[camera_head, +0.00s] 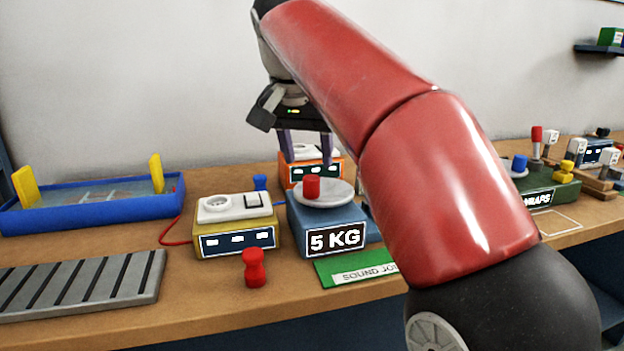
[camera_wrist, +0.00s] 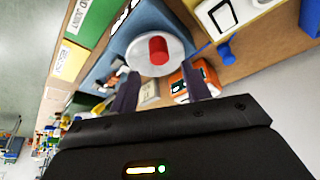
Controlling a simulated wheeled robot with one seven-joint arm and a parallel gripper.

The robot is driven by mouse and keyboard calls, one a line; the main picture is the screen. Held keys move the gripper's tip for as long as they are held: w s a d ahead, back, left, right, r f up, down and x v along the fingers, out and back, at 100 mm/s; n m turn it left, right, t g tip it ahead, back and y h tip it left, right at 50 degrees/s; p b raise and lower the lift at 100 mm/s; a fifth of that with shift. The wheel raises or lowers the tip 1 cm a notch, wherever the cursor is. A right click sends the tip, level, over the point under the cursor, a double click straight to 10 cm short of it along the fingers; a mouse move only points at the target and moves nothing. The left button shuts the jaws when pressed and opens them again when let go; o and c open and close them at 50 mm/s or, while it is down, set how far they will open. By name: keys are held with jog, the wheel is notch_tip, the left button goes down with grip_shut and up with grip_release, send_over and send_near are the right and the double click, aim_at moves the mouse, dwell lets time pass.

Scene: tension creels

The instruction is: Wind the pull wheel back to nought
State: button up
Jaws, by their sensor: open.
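The pull wheel is a pale round disc (camera_head: 335,191) with a red upright knob (camera_head: 311,187) on it. It sits on top of a blue box labelled 5 KG (camera_head: 300,238). The disc also shows in the wrist view (camera_wrist: 140,60), with the red knob (camera_wrist: 158,50) beyond my fingertips. My gripper (camera_head: 306,152) is open and empty. In the head view it hangs above and behind the wheel, its fingers pointing down, apart from the knob. No scale or nought mark is legible on the wheel.
A yellow box with a socket and switch (camera_head: 235,241) and a red peg (camera_head: 254,268) stand left of the wheel. An orange box (camera_head: 292,171) is behind it. A green sign (camera_head: 326,273) lies in front. A blue tray (camera_head: 90,218) and grey slatted plate (camera_head: 85,283) lie left.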

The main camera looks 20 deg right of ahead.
aim_at(312, 177)
jog(key=x, duration=0.6)
jog(key=shift+f, duration=0.15)
jog(key=shift+c, duration=0.2)
jog(key=c, duration=1)
